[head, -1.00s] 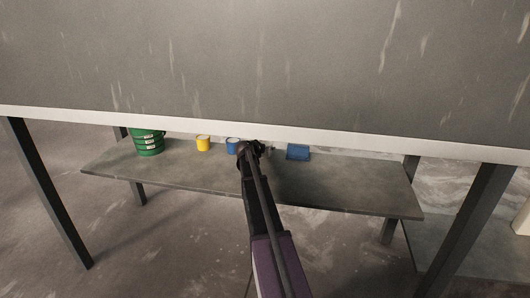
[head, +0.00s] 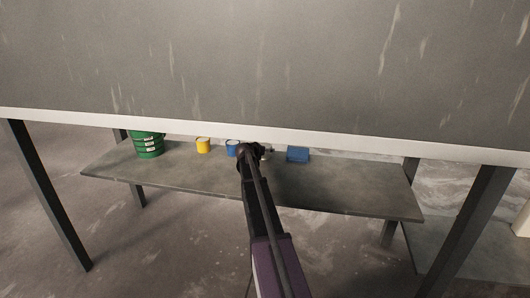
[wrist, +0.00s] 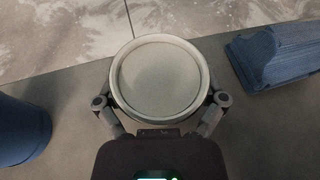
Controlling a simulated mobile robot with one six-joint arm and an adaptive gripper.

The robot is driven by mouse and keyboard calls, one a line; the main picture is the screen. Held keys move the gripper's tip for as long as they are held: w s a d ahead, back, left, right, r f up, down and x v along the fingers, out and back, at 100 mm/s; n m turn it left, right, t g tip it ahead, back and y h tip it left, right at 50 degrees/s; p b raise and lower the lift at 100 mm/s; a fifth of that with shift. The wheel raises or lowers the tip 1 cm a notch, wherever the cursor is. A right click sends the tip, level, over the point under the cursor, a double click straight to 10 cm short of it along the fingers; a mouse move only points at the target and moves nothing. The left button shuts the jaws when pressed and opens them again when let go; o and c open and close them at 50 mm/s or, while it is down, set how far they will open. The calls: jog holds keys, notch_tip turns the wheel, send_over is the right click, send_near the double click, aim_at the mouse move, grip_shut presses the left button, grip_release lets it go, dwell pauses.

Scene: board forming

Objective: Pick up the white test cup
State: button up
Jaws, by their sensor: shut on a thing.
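The white test cup (wrist: 159,78) is seen from above in the wrist view, a round pale cup with a raised rim. My gripper (wrist: 161,100) has its two fingers against the left and right sides of the cup, shut on it. In the head view my gripper (head: 254,150) is over the lower shelf, and my arm hides most of the cup. I cannot tell whether the cup touches the shelf.
On the lower shelf (head: 340,190) stand a green bucket stack (head: 149,145), a yellow cup (head: 203,146), a blue cup (head: 232,147) and a blue tray-like object (head: 298,154). The large board's pale edge (head: 400,148) hangs above. The shelf front is clear.

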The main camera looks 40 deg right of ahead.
jog(key=shift+r, duration=0.2)
notch_tip(320, 180, up, 3)
jog(key=p, duration=0.3)
jog(key=shift+s+a+r+p, duration=0.15)
jog(key=shift+r+p, duration=0.15)
jog(key=shift+p, duration=0.25)
jog(key=s+a, duration=0.3)
jog(key=a, duration=0.1)
jog(key=s+a, duration=0.3)
jog(key=s, duration=0.1)
jog(key=s+a+r+p, duration=0.1)
jog(key=s+a, duration=0.2)
jog(key=a, duration=0.1)
jog(key=shift+s+a, duration=0.15)
jog(key=shift+a, duration=0.2)
